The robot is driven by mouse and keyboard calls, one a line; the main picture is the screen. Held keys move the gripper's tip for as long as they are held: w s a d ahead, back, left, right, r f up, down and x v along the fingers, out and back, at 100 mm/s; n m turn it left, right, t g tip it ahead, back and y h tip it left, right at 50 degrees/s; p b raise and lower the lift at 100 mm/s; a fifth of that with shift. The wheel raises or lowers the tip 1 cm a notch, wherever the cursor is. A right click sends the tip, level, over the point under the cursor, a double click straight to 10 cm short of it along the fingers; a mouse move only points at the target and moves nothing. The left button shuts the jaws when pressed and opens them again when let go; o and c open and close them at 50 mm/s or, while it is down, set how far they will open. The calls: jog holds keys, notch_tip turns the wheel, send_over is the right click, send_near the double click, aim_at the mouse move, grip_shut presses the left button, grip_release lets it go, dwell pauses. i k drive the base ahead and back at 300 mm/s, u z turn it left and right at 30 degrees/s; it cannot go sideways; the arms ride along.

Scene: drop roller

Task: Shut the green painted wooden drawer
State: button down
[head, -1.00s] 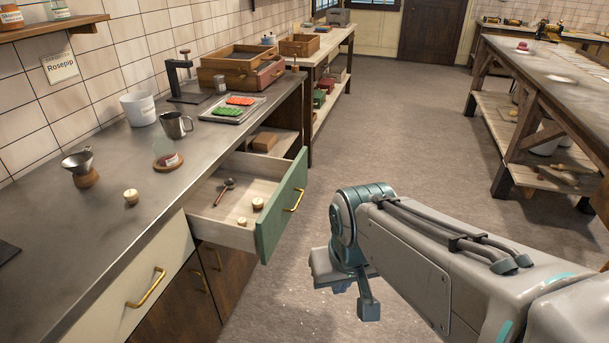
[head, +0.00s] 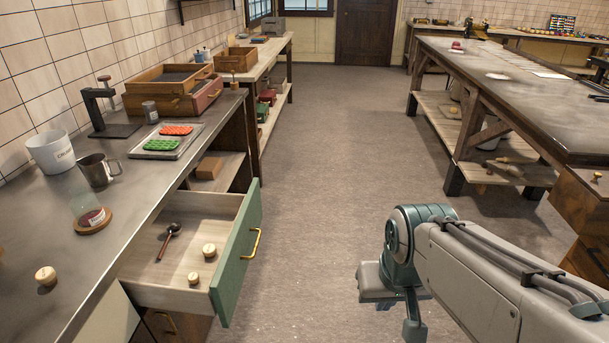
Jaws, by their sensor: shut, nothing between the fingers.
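The green painted wooden drawer (head: 238,258) stands pulled out from under the left counter, its green front facing the aisle with a brass handle (head: 252,243). A dark spoon-like tool (head: 168,240) and two small pale round knobs (head: 209,250) lie inside on the pale wood floor. My gripper (head: 412,326) is to the right of the drawer front, pointing down over open floor and apart from the drawer.
The steel counter (head: 105,255) holds a mug (head: 98,170), a white pot (head: 50,151) and a tray of moulds (head: 165,142). A long workbench (head: 500,75) stands at right. The aisle floor (head: 320,150) between them is clear.

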aim_at(231, 222)
jog(key=z, duration=0.2)
jog(key=i, duration=0.75)
jog(key=u, duration=0.6)
jog(key=i, duration=0.65)
jog(key=u, duration=0.55)
